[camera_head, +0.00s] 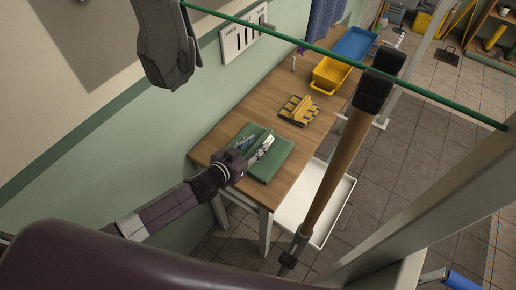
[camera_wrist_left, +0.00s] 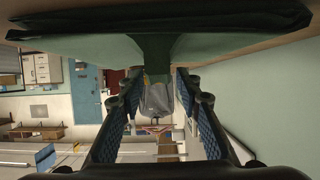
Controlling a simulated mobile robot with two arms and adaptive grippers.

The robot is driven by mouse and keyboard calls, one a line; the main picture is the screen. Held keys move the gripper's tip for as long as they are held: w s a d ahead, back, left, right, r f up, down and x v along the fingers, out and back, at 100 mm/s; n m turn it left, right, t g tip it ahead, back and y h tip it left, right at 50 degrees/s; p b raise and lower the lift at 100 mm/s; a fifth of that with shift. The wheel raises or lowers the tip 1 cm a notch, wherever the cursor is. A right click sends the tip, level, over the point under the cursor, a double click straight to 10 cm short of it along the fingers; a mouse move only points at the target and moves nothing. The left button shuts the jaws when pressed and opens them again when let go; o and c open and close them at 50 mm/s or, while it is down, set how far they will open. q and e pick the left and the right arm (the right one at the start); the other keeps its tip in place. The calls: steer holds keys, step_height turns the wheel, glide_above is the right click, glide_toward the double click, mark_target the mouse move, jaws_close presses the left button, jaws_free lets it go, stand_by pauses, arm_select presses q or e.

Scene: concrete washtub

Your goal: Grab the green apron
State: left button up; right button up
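The green apron (camera_head: 268,172) lies folded on the near end of the wooden table, with a raised ridge in its middle. My left gripper (camera_head: 262,150) is low over the apron, at this ridge. In the left wrist view its two fingers (camera_wrist_left: 158,82) stand apart. The apron (camera_wrist_left: 155,48) spreads across the top of that view, and a narrow green part of it reaches in between the fingers. I cannot tell whether the fingers touch the cloth.
On the wooden table (camera_head: 222,136) stand a yellow-and-black item (camera_head: 299,110), a yellow tub (camera_head: 331,75) and a blue tub (camera_head: 356,42). A green line (camera_head: 440,98) crosses above. A wooden pole (camera_head: 338,165) rises in front of the table. A green wall (camera_head: 130,130) borders the left side.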

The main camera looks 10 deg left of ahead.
arm_select(q)
jaws_close()
steer(key=shift+r, duration=0.15)
stand_by(0.4)
